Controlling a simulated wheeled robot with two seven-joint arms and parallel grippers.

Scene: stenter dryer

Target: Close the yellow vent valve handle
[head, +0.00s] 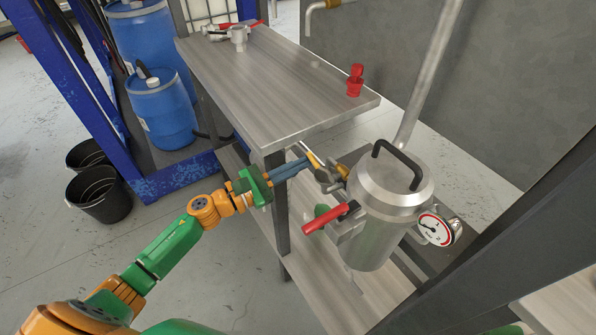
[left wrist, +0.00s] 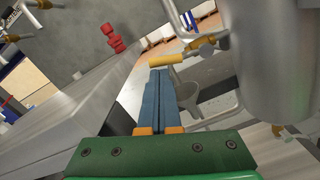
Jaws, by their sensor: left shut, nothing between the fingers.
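The yellow vent valve handle (head: 313,159) is on a small valve at the left side of the steel filter vessel (head: 375,232). In the left wrist view the yellow handle (left wrist: 165,60) lies crosswise just beyond my fingertips, with brass fittings to its right. My left gripper (head: 305,162) has its blue fingers shut with nothing between them. Its tips are right at the handle; whether they touch it I cannot tell. The left gripper (left wrist: 160,75) also shows in the wrist view. My right gripper is not in view.
A red lever (head: 330,218) sticks out left of the vessel, below my fingers. A pressure gauge (head: 436,229) is on its right. A grey bench top (head: 270,85) with a red fitting (head: 355,80) stands behind. Blue drums (head: 160,110) and black buckets (head: 98,195) stand left.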

